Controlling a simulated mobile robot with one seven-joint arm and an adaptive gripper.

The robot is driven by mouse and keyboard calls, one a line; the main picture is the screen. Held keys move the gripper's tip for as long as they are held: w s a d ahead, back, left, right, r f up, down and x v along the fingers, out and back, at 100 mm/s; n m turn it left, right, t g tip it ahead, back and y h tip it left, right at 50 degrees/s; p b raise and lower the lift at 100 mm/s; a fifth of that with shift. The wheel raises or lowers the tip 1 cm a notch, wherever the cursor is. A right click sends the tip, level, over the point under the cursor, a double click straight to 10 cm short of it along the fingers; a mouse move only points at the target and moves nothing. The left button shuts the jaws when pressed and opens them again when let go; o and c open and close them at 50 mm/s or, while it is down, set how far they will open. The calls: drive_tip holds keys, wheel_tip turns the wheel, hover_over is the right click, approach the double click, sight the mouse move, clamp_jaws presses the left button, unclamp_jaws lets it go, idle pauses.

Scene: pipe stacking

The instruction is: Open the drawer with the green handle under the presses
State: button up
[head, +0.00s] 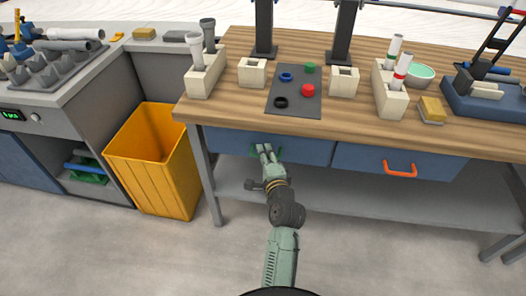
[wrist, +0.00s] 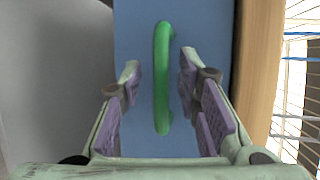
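The blue drawer with the green handle is under the wooden bench; its blue front (head: 310,148) looks flush and closed in the head view. The green handle (wrist: 161,75) runs upright through the middle of the wrist view, against the blue drawer front (wrist: 138,30). In the head view the handle (head: 257,150) is partly hidden by my gripper (head: 266,149). My gripper (wrist: 160,78) is open in the wrist view, its purple-padded fingers on either side of the handle, with a gap on both sides. The presses (head: 264,30) stand on the bench above.
A second blue drawer with an orange handle (head: 400,170) is to the right. A yellow bin (head: 155,165) stands left of the bench leg (head: 208,175). The wooden bench top (head: 225,110) overhangs the drawers. The grey floor in front is clear.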

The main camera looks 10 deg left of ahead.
clamp_jaws()
idle(0.4)
idle(0.5)
